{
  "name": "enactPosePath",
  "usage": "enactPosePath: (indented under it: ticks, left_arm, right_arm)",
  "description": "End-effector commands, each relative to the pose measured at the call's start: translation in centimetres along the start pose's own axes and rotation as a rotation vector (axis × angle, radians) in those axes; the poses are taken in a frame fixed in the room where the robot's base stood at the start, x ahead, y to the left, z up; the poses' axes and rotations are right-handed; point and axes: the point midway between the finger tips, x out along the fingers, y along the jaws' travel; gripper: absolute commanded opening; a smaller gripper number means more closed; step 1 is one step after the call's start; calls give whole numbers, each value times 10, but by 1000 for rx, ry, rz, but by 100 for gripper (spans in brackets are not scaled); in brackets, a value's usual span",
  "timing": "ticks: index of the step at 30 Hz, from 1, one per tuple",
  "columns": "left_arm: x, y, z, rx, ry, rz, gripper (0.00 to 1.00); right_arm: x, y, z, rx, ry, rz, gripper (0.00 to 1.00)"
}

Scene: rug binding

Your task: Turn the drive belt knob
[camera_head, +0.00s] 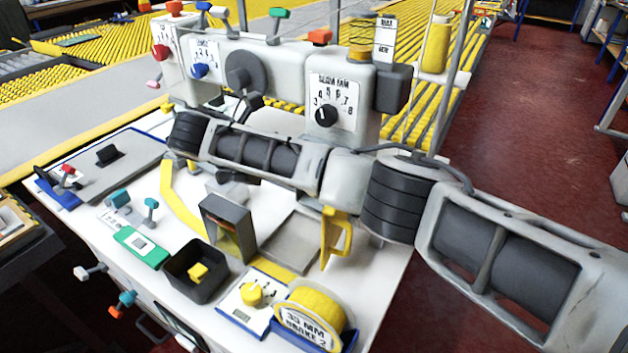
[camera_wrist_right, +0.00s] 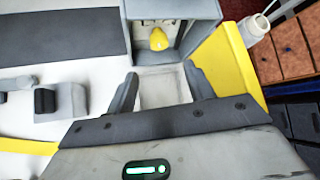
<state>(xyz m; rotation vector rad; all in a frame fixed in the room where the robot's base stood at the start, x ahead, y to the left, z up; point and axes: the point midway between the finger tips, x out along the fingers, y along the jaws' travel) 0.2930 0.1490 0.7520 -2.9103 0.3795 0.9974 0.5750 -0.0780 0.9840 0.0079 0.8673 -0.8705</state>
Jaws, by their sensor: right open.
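I cannot read a drive belt label on any control. In the right wrist view, a grey open-fronted housing (camera_wrist_right: 173,12) holds a small yellow knob-like piece (camera_wrist_right: 158,39). My right gripper (camera_wrist_right: 160,72) is open and empty. Its two dark fingers stand apart just short of the housing, with the yellow piece beyond the gap between them. In the head view, my right arm crosses from the right over the machine, and its fingers cannot be made out. A black pointer knob (camera_head: 326,116) sits on a numbered seam dial, and a blue knob (camera_head: 200,71) is on another dial.
A black bin (camera_head: 190,283) with a yellow piece inside, a yellow knob (camera_head: 251,293) on a white panel and a yellow reel (camera_head: 318,308) stand along the front edge. A yellow bracket (camera_head: 330,243) stands upright below my arm. Rollers (camera_head: 120,45) lie behind the machine.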

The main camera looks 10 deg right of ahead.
Motion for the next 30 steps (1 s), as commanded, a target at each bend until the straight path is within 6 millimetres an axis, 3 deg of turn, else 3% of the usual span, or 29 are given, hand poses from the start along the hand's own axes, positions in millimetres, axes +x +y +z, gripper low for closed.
enactPosePath:
  ticks: [9, 15, 28, 29, 30]
  left_arm:
    - [-2, 0, -3, 2, 3, -1, 33]
    - [1, -2, -6, 5, 12, -3, 33]
    - [2, -3, -9, 6, 17, -5, 33]
    - [2, -3, -9, 6, 17, -5, 33]
    - [2, -3, -9, 6, 17, -5, 33]
  right_arm:
    - [69, -2, 1, 1, 0, -5, 53]
    - [98, -1, 1, 0, 1, -2, 53]
    - [108, -1, 1, 0, 0, 0, 53]
    - [108, -1, 1, 1, 0, 0, 50]
    - [108, -1, 1, 1, 0, 0, 39]
